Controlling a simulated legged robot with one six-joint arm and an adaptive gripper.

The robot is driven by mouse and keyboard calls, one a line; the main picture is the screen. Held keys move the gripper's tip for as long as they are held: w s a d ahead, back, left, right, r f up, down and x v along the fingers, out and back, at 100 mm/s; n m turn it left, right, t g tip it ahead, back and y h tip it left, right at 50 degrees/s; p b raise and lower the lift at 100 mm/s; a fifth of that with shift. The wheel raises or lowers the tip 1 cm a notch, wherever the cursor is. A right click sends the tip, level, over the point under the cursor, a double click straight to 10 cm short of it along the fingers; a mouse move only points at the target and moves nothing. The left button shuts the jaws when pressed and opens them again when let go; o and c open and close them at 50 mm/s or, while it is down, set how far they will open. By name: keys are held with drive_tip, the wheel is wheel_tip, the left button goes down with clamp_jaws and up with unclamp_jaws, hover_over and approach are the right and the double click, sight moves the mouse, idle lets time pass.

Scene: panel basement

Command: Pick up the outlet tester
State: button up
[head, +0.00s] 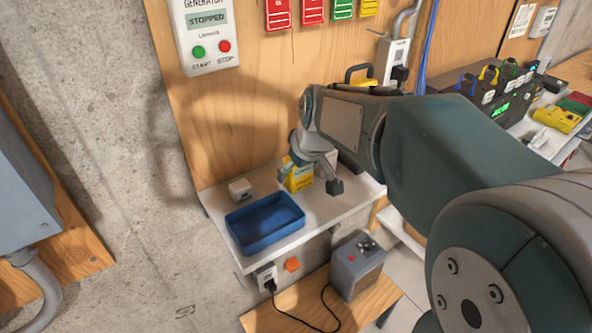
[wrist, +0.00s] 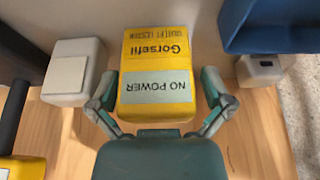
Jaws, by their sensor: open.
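The outlet tester is a yellow box on the white shelf (head: 345,205) in the head view, partly hidden by my gripper (head: 312,165). In the wrist view the tester (wrist: 155,55) fills the middle, its lettering upside down, with a pale display reading "NO POWER". My gripper (wrist: 160,88) is open there, one finger at the left and one at the right of the tester's near part. Whether either finger touches it is unclear.
A blue tray (head: 265,222) is on the shelf, left and in front of the tester. A small white box (head: 240,188) is behind the tray. In the wrist view a white block (wrist: 74,72) stands close beside the left finger. A wooden panel (head: 235,110) rises behind the shelf.

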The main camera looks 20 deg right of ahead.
drive_tip(key=shift+d+f, duration=0.1)
drive_tip(key=shift+d, duration=0.05)
drive_tip(key=shift+c, duration=0.6)
drive_tip(key=c, duration=0.7)
drive_tip(key=shift+c, duration=0.2)
